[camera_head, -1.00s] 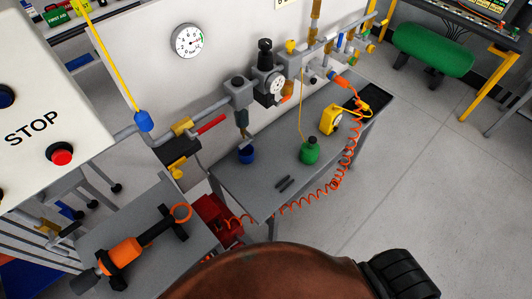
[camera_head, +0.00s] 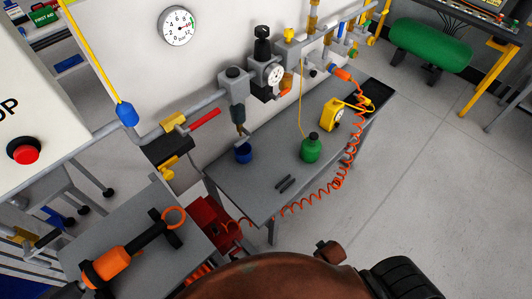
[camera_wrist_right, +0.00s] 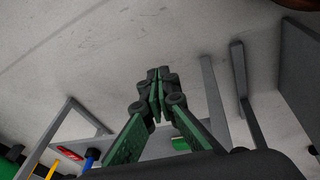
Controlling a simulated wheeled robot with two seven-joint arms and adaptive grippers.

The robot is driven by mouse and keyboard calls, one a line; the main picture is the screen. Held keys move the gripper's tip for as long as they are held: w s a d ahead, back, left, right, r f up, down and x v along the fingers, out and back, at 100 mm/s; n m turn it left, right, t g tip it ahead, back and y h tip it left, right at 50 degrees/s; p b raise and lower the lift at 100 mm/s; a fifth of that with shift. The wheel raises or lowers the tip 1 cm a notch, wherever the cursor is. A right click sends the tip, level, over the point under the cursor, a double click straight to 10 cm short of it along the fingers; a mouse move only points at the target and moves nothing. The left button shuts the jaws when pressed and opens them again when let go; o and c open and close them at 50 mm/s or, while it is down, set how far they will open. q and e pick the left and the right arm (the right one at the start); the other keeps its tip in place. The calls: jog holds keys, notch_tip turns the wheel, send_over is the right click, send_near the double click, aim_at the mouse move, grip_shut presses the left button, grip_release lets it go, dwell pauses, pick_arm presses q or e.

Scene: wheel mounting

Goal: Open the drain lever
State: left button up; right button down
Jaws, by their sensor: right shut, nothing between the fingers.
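In the head view a grey filter unit (camera_head: 236,92) hangs on the wall pipe, with a small drain fitting (camera_head: 241,131) at its lower end. A blue cup (camera_head: 243,153) stands below it on the grey bench. I cannot make out a distinct drain lever at this size. A red valve handle (camera_head: 204,118) lies along the pipe, left of the filter. In the right wrist view my right gripper (camera_wrist_right: 157,74) is shut, with its green and black fingers together and nothing between them. Neither gripper shows in the head view.
The grey bench (camera_head: 225,180) also holds a green bottle (camera_head: 311,149), a yellow device (camera_head: 334,114) and small dark pieces. A coiled orange hose (camera_head: 337,183) hangs at its front edge. A box with a red button (camera_head: 24,150) stands at left. Open floor lies to the right.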

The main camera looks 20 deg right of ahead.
jog(key=w+d+r+n+t+h+b, duration=0.15)
jog(key=w+r+n+t, duration=0.35)
jog(key=r, duration=0.7)
jog(key=w+d+r+n+t+h+b, duration=0.1)
jog(key=w+d+r+n+t+h, duration=0.15)
jog(key=w+r, duration=0.7)
jog(key=w+d+r+n+t+h+b, duration=0.1)
jog(key=w+r+n+t, duration=0.3)
jog(key=r, duration=1)
jog(key=w+a+r+n+t+y, duration=0.35)
jog(key=a+r+n, duration=0.4)
jog(key=n, duration=0.35)
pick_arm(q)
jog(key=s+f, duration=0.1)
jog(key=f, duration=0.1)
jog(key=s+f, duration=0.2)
pick_arm(e)
jog(key=a+r+n+y, duration=0.1)
jog(key=a+n+y, duration=0.8)
jog(key=a+n, duration=0.5)
jog(key=shift+r+n, duration=0.3)
jog(key=shift+n, duration=0.45)
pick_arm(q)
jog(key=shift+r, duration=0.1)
pick_arm(e)
jog(key=shift+w, duration=0.2)
